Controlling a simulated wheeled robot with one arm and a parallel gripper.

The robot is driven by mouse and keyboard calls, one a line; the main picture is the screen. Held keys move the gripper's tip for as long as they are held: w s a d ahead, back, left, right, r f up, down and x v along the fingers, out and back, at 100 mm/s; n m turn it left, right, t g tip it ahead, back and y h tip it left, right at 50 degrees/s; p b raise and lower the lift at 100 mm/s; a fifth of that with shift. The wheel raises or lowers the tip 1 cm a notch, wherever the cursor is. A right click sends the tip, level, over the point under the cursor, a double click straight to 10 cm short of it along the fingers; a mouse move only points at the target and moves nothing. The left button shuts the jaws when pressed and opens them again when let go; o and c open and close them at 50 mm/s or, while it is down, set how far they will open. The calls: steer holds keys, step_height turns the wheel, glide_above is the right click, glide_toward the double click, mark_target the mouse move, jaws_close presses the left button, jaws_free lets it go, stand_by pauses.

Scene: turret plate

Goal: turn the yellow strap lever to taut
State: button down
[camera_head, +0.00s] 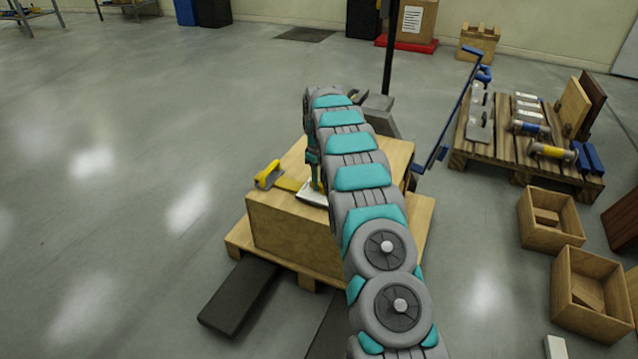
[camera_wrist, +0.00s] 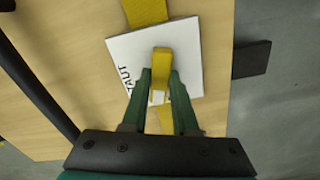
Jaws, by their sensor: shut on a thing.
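The yellow strap lever (camera_wrist: 161,56) stands over a white plate (camera_wrist: 190,35) in the wrist view. The word TAUT shows along the plate's left edge; other lettering is hidden. My gripper (camera_wrist: 160,78) has its two green fingers on either side of the lever, shut on it. In the head view my gripper (camera_head: 317,186) is over the white plate (camera_head: 308,197) on top of a wooden crate (camera_head: 290,230); my arm hides much of this area. The yellow strap (camera_wrist: 147,10) runs across the crate top past the plate.
The crate stands on a pallet (camera_head: 238,240). A loaded pallet (camera_head: 458,160) and open wooden boxes (camera_head: 547,236) are to the right. The floor to the left is clear.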

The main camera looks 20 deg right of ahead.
steer(key=m+b, duration=0.1)
steer(key=m, duration=1.3)
stand_by(0.5)
steer(key=c, duration=0.7)
jaws_free()
step_height(320, 180, up, 7)
steer(key=shift+w+f+b, duration=0.1)
steer(key=shift+b, duration=0.3)
steer(key=shift+r, duration=0.5)
